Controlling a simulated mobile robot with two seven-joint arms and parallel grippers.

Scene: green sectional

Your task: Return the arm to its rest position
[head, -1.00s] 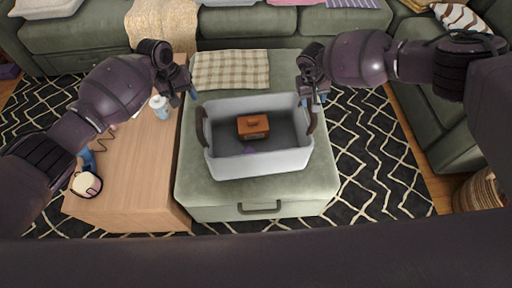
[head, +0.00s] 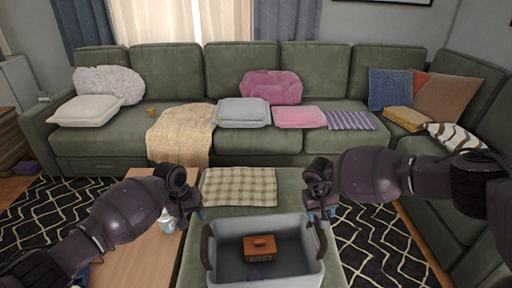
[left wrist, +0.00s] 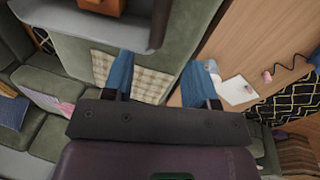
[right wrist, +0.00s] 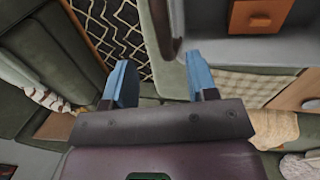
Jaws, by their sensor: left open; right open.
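My left gripper (head: 186,214) is in the head view just left of a grey bin. Its blue fingers stand apart and empty in the left wrist view (left wrist: 158,80). My right gripper (head: 320,212) is beside the bin's right end. Its blue fingers are also apart with nothing between them in the right wrist view (right wrist: 162,85). The grey bin (head: 228,268) with dark handles stands on the green ottoman (head: 192,262). An orange-brown box (head: 259,249) lies inside the bin. Both arms reach forward and are bent.
A wooden table (head: 140,238) with a white-and-blue cup (head: 167,224) is left of the ottoman. A plaid cloth (head: 240,187) lies behind the bin. A green sectional (head: 180,75) with cushions and folded blankets spans the back and right. Patterned rug (head: 385,240) shows at right.

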